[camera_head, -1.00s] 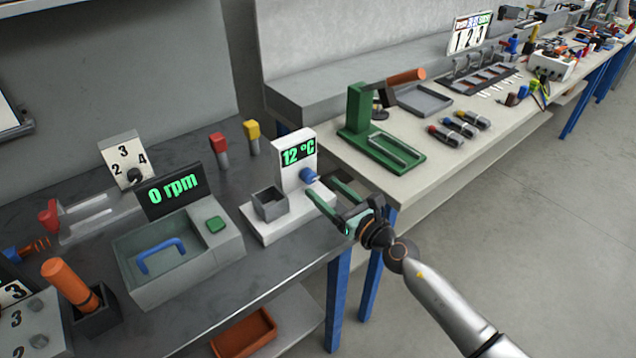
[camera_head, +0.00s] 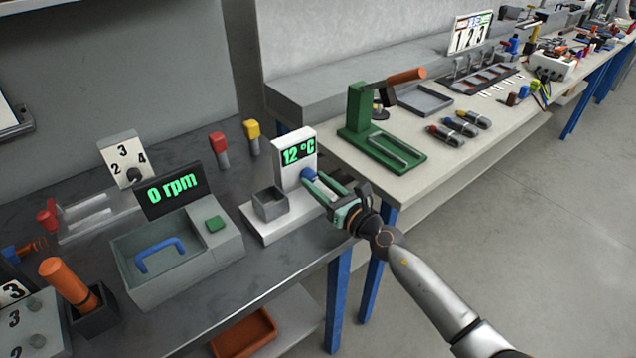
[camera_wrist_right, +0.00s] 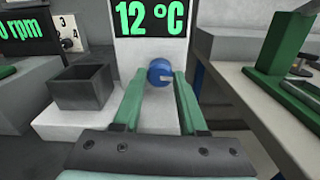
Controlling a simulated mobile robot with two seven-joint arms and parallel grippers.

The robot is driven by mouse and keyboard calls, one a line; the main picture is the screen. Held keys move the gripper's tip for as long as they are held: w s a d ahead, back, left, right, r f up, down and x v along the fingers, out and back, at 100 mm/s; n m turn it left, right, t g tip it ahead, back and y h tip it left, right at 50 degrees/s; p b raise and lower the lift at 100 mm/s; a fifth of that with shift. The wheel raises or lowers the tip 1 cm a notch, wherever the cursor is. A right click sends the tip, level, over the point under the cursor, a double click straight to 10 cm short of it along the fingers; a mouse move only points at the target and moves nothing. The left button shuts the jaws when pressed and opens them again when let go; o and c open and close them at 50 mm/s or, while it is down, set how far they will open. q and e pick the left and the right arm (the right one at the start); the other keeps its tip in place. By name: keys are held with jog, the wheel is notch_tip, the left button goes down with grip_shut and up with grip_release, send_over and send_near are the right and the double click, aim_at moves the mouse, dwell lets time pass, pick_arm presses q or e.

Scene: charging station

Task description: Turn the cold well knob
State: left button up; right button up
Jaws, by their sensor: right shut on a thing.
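The cold well (camera_head: 284,226) is a white unit on the dark bench, with a small grey open well and an upright panel reading 12 °C. Its blue knob (camera_head: 308,175) sits on the front of the panel, partly hidden by my right gripper (camera_head: 312,186). In the right wrist view, the blue knob (camera_wrist_right: 160,71) shows between the two green fingertips, with a pale mark on it. My right gripper (camera_wrist_right: 160,82) is shut on the knob. My left gripper is not in view.
Left of the cold well stands a grey box (camera_head: 180,255) with a blue handle and a 0 rpm display. Red (camera_head: 219,146) and yellow (camera_head: 252,133) capped posts stand behind. A green press (camera_head: 372,130) stands on the pale bench to the right.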

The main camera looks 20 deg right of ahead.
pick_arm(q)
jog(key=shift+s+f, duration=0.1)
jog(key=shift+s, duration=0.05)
pick_arm(e)
grip_shut()
jog(key=m+p, duration=0.1)
jog(key=m, duration=0.1)
jog(key=shift+m, duration=0.4)
jog(key=m, duration=0.2)
jog(key=shift+m, duration=0.4)
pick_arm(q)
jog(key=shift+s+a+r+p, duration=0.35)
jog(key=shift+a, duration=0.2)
pick_arm(e)
jog(key=shift+m, duration=0.8)
jog(key=shift+o, duration=1.5)
grip_release()
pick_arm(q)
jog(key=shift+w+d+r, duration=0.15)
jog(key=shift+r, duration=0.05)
pick_arm(e)
jog(key=o, duration=0.4)
